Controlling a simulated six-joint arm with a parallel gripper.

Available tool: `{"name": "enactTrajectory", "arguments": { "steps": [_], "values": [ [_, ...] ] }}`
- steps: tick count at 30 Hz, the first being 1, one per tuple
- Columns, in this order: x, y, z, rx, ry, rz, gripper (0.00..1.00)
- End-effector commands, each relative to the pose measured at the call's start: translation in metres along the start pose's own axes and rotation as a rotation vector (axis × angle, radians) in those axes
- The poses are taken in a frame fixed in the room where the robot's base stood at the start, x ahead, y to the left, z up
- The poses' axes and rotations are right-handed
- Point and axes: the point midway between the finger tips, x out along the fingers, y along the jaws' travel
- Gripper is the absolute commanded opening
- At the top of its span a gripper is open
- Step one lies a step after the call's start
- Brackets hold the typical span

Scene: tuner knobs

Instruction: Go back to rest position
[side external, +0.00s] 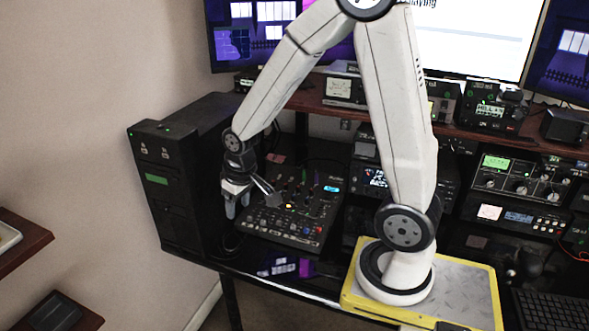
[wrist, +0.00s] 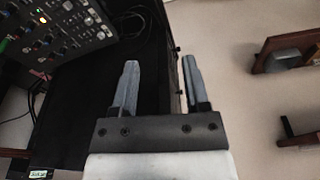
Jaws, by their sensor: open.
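My gripper (side external: 238,205) hangs low at the left end of the black mixer panel (side external: 318,218) in the side external view, between it and the black computer tower (side external: 160,195). In the wrist view, the two grey fingers of my gripper (wrist: 160,88) stand apart with nothing between them. The mixer panel, with knobs and small lights, also shows at the upper left of the wrist view (wrist: 55,30), apart from the fingers. My arm bends up and over from its base on the yellow-edged plate (side external: 470,290).
Monitors (side external: 480,35) stand behind a brown shelf (side external: 300,102) that bears several devices. More radio units (side external: 520,185) and a keyboard (side external: 550,308) are at the right. Brown wall shelves (side external: 25,245) stick out at the left. The air above the mixer's left end is partly free.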

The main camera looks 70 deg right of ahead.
Motion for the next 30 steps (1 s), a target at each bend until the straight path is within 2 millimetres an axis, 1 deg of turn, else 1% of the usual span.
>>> {"name": "enactTrajectory", "arguments": {
  "steps": [1,3,6,10,15,30],
  "values": [
    [-0.005,-0.013,0.013,-0.036,0.01,-0.008,0.59],
    [-0.009,-0.026,0.03,-0.075,0.023,-0.018,0.59],
    [-0.013,-0.039,0.05,-0.119,0.037,-0.03,0.59],
    [-0.016,-0.048,0.067,-0.156,0.048,-0.04,0.59],
    [-0.017,-0.051,0.075,-0.17,0.052,-0.044,0.59],
    [-0.017,-0.051,0.074,-0.168,0.051,-0.043,0.59]
  ]
}}
